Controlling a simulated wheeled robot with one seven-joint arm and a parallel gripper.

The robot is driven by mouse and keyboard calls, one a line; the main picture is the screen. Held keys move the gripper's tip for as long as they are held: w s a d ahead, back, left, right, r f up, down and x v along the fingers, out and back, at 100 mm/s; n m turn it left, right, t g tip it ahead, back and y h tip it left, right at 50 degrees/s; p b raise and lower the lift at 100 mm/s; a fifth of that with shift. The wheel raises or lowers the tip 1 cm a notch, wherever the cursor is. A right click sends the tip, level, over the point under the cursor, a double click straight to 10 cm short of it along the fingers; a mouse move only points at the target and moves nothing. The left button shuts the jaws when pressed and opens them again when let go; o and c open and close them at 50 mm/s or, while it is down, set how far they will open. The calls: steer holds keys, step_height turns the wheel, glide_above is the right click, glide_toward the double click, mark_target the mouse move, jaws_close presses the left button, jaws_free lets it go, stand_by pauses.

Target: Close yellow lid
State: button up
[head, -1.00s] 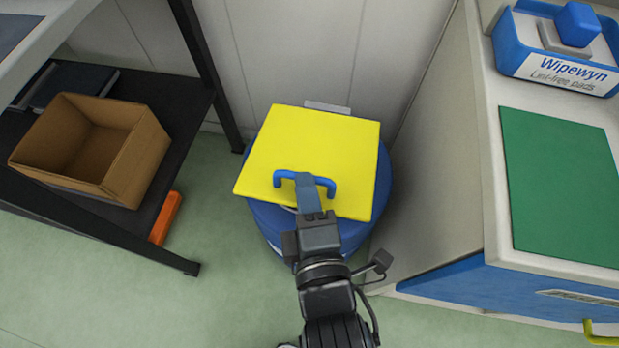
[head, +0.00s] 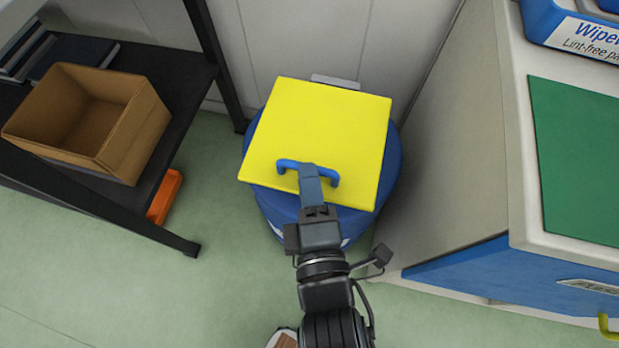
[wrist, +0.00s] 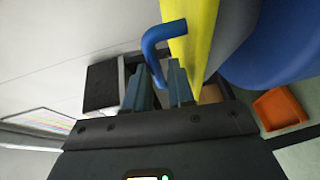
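The square yellow lid (head: 325,130) lies over the top of a round blue bin (head: 390,175) in the head view. A blue U-shaped handle (head: 308,168) is fixed near the lid's front edge. My gripper (head: 310,175) is at this handle. In the wrist view, the blue handle (wrist: 155,45) runs down between my two fingers (wrist: 160,82), which are shut on it. The yellow lid (wrist: 192,35) shows edge-on beside the right finger, with the blue bin (wrist: 275,40) beyond. I cannot tell whether the lid touches the bin rim all round.
A black shelf rack (head: 165,130) with an open cardboard box (head: 115,125) stands left; an orange tray (head: 165,195) is on the floor beneath. A counter (head: 520,150) with a green mat (head: 580,150) stands close on the right. The wall is behind.

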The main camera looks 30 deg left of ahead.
steer(key=shift+o, duration=0.7)
steer(key=shift+s+f, duration=0.1)
steer(key=shift+f, duration=0.3)
steer(key=p+v, duration=0.1)
steer(key=v, duration=0.6)
steer(key=shift+s+d+r, duration=0.2)
steer(key=shift+s+r, duration=0.05)
steer(key=shift+r, duration=0.05)
steer(key=s+d+r+m+h, duration=0.3)
steer(key=s+d+m, duration=0.1)
steer(key=d+m, duration=0.45)
steer(key=s+d+r+m+t+h, duration=0.15)
steer(key=s+d+m+h, duration=0.3)
steer(key=d+m, duration=0.45)
steer(key=s+d+r+m+h, duration=0.3)
steer(key=s+d+m, duration=0.1)
steer(key=d+m, duration=0.5)
step_height(320, 180, up, 18)
steer(key=n+p, duration=0.1)
steer(key=p, duration=1.7)
steer(key=shift+d+r+n, duration=0.2)
steer(key=shift+d+n, duration=0.15)
steer(key=shift+d, duration=0.1)
steer(key=shift+s, duration=0.1)
